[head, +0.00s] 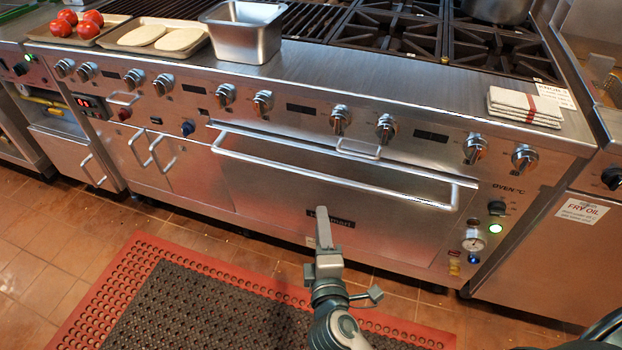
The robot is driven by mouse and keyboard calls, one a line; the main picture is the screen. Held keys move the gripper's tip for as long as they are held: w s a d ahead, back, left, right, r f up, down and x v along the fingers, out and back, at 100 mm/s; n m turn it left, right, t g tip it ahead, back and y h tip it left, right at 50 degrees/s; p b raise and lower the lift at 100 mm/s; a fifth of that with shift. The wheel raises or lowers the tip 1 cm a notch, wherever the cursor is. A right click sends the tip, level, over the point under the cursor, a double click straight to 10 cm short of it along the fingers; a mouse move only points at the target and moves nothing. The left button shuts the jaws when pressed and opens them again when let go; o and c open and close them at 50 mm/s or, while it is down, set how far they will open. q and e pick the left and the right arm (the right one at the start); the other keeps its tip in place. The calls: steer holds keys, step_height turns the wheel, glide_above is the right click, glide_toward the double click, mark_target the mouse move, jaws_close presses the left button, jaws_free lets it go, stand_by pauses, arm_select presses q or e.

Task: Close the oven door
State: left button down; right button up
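The oven door (285,190) is the wide steel panel in the middle of the range front, with a long bar handle (340,178) along its upper part. The door stands upright or nearly so; I cannot tell whether a small gap is left at its top edge. My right gripper (322,215) is in front of the door, below the handle, pointing up and away from me. Its fingers show as one narrow bar, so their opening is hidden. I cannot tell whether it touches the door. My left gripper is not in view.
A red-edged rubber mat (190,300) lies on the tiled floor before the range. Knobs stick out above the door. A steel pan (243,35), a tray of tomatoes (110,27) and folded towels (525,107) rest on top. A fryer cabinet (530,260) stands at the right.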

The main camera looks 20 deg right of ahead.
mark_target(316, 179)
steer(key=shift+w, duration=0.1)
steer(key=x, duration=1.7)
steer(key=shift+w+d, duration=0.1)
jaws_close()
